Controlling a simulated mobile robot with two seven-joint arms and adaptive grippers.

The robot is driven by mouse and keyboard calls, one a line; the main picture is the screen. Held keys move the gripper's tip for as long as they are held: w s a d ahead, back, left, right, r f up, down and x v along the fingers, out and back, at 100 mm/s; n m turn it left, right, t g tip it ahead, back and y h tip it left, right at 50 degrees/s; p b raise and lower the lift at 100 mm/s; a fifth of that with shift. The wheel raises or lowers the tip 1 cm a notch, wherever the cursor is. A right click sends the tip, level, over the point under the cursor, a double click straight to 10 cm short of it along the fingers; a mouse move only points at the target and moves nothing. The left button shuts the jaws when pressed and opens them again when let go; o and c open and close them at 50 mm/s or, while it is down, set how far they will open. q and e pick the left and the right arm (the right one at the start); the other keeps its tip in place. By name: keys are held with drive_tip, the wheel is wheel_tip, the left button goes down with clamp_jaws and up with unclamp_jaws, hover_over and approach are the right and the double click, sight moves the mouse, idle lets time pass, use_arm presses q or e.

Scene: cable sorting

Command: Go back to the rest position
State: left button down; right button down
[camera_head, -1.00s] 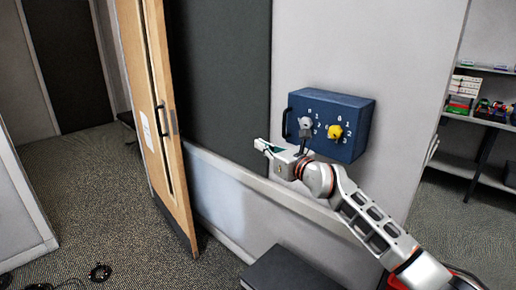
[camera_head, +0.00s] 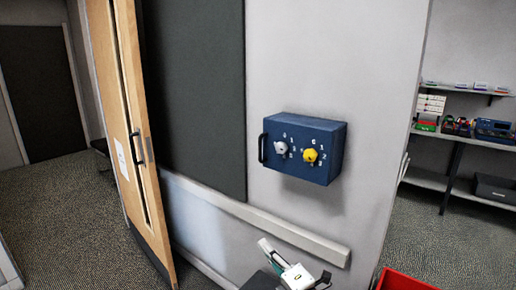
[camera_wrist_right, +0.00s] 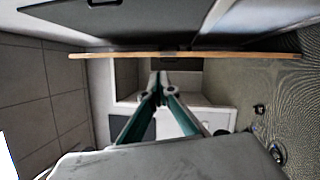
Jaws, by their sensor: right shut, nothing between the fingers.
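My right gripper (camera_head: 266,246) is low at the bottom of the head view, below the wall rail and apart from the blue control box (camera_head: 333,165). In the right wrist view its two green-lined fingers (camera_wrist_right: 161,92) meet at the tips with nothing between them. The blue box hangs on the wall with a grey knob (camera_head: 281,148) and a yellow knob (camera_head: 310,155) on its face, and a black handle on its left side. My left gripper is not in view.
A wooden door (camera_head: 128,150) stands at the left, with a dark wall panel (camera_head: 195,100) beside it. A wall rail (camera_head: 290,233) runs below the box. A red bin (camera_head: 402,282) is at the bottom right. Shelves (camera_head: 470,182) with small goods stand behind. Carpet is clear at far left.

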drive_tip(key=s+d+f+m+h, duration=0.5)
drive_tip(key=s+d+f+m, duration=0.4)
drive_tip(key=f, duration=0.3)
drive_tip(key=s+d+f+m+g+h, duration=0.1)
drive_tip(key=s+d+f+m+g, duration=0.2)
drive_tip(key=s+f, duration=0.6)
drive_tip(key=s+d+f+m+g+h, duration=0.2)
drive_tip(key=s+d+f+m, duration=0.6)
drive_tip(key=s, duration=0.5)
drive_tip(key=m+g, duration=0.1)
drive_tip(key=m, duration=0.1)
drive_tip(key=shift+s+f+m+h, duration=0.25)
drive_tip(key=shift+f+m+h, duration=0.05)
drive_tip(key=shift+f, duration=0.1)
